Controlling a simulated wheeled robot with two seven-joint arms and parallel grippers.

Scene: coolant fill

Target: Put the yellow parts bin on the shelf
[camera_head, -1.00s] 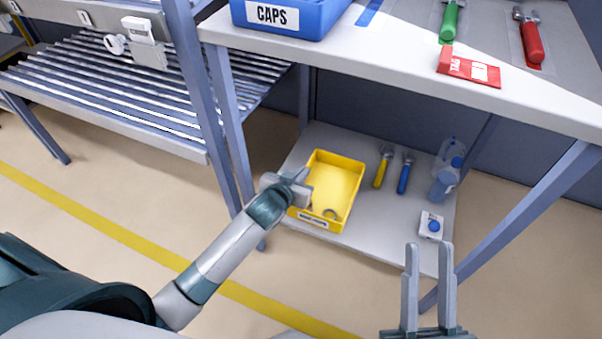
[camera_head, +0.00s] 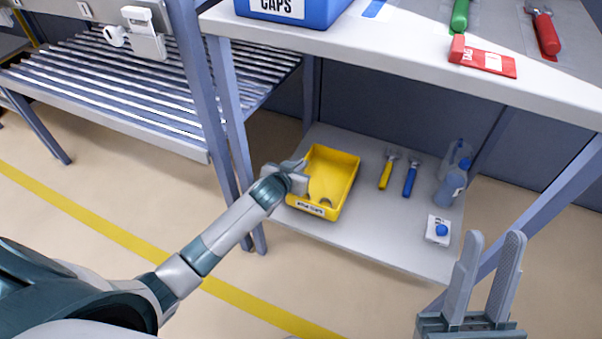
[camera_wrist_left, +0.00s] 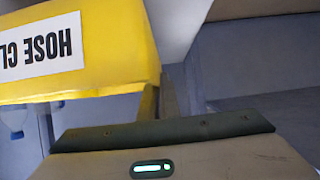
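The yellow parts bin (camera_head: 346,176) is at the left end of the lower shelf (camera_head: 385,235) under the workbench, its white label facing front. A few grey rings show inside it. My left gripper (camera_head: 298,177) is at the bin's left wall and appears shut on it; its fingertips are hidden. In the left wrist view the bin (camera_wrist_left: 110,75) fills the upper left, with its "HOSE CL..." label upside down. I cannot tell how far the bin is above the shelf board. My right gripper (camera_head: 485,275) is open and empty in front of the bench.
On the lower shelf are yellow-handled (camera_head: 386,175) and blue-handled (camera_head: 410,178) tools, bottles (camera_head: 452,178) and a small white item (camera_head: 438,230). The bench top (camera_head: 400,45) overhangs the bin. A bench leg (camera_head: 235,140) and a roller rack (camera_head: 130,85) stand left.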

